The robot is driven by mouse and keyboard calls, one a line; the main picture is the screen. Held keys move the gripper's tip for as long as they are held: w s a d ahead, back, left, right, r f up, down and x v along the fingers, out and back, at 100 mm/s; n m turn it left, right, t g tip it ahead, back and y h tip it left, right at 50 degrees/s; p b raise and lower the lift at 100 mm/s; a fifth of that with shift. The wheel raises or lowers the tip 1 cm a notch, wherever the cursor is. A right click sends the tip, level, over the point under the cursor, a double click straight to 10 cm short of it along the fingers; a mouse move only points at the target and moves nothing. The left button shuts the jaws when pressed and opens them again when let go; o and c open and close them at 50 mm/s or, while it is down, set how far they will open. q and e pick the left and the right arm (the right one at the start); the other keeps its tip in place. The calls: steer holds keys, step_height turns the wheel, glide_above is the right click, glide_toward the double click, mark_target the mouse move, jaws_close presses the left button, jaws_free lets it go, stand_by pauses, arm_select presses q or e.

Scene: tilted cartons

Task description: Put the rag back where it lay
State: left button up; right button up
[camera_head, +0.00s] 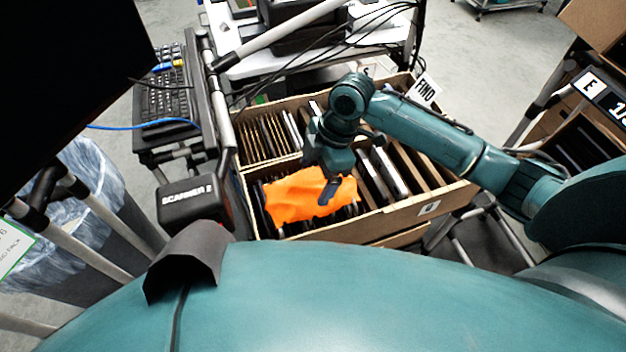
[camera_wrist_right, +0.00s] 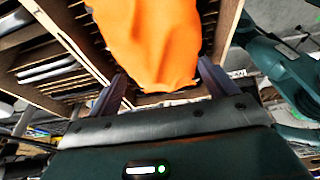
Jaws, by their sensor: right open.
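The orange rag (camera_head: 296,196) lies spread over the upright items in the near compartment of a cardboard carton (camera_head: 390,219). My right gripper (camera_head: 328,190) is above the rag's right part in the head view. In the right wrist view the rag (camera_wrist_right: 152,40) fills the top middle, in front of my right gripper (camera_wrist_right: 160,92). The two dark fingers stand wide apart on either side of the rag's near end. Whether they touch the rag cannot be told. My left gripper is not in view.
The carton holds several thin upright items in slots (camera_head: 265,138). A box labelled SCANNER (camera_head: 188,200) stands left of it. A keyboard (camera_head: 165,95) and a bin with a clear bag (camera_head: 75,210) are further left. Dark cables hang behind the carton.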

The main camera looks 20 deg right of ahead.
steer(key=v, duration=0.9)
steer(key=shift+r, duration=0.25)
steer(key=shift+f, duration=0.1)
